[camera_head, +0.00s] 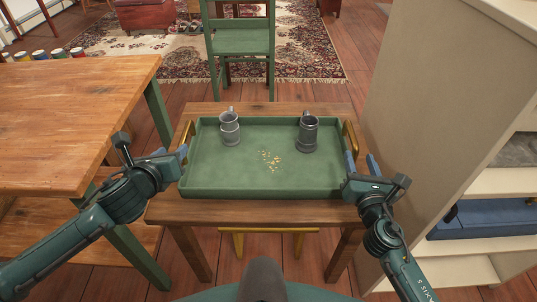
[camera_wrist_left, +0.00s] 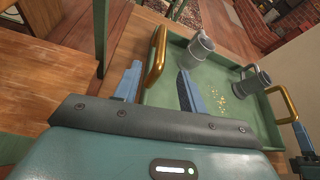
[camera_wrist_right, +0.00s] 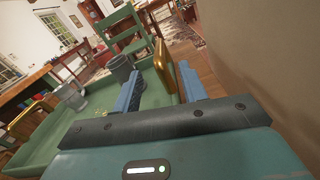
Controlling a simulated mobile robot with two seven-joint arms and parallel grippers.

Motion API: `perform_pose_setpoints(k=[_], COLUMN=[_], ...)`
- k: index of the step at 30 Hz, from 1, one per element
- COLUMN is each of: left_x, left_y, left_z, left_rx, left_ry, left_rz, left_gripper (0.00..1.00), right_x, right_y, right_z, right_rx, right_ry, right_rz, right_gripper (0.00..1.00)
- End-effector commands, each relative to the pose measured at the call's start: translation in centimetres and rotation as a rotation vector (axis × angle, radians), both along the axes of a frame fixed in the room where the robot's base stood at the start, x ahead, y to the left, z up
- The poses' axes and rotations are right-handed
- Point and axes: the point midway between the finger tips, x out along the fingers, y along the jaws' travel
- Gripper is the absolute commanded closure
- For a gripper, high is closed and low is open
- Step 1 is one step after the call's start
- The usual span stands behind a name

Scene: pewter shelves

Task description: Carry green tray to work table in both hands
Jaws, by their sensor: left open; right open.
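The green tray (camera_head: 210,171) lies flat on a small wooden table (camera_head: 190,213). It has a brass handle at each short end, the left handle (camera_head: 187,137) and the right handle (camera_head: 350,137). Two pewter mugs, the left mug (camera_head: 230,129) and the right mug (camera_head: 307,133), stand upright on it, with gold crumbs (camera_head: 270,161) between them. My left gripper (camera_head: 171,153) is open by the left handle, which shows ahead between its blue fingers in the left wrist view (camera_wrist_left: 156,55). My right gripper (camera_head: 361,164) is open by the right handle, seen ahead between its fingers in the right wrist view (camera_wrist_right: 163,66).
A larger wooden table (camera_head: 80,110) with green legs stands at the left, with several coloured cups (camera_head: 40,56) at its far edge. A green chair (camera_head: 240,40) stands behind the small table. A pale shelf unit (camera_head: 425,110) rises close on the right.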

Motion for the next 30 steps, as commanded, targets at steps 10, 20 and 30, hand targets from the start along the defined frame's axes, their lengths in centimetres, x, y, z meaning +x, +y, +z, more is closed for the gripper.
perform_pose_setpoints(k=[10,20,30], left_x=[6.0,8.1,8.1], left_y=[-0.7,-0.9,-0.9], left_z=[-2.4,-3.2,-3.3], left_rx=[-0.002,-0.001,-0.001], left_ry=[0.000,-0.001,0.000], left_rz=[0.000,0.000,-0.001], left_gripper=[0.59,0.59,0.65], right_x=[6.6,8.8,8.8], right_y=[-0.1,-0.2,-0.2], right_z=[0.1,0.0,0.0], right_rx=[0.001,0.001,0.001], right_ry=[-0.001,0.000,0.000], right_rz=[0.000,0.000,0.000], right_gripper=[0.58,0.58,0.64])
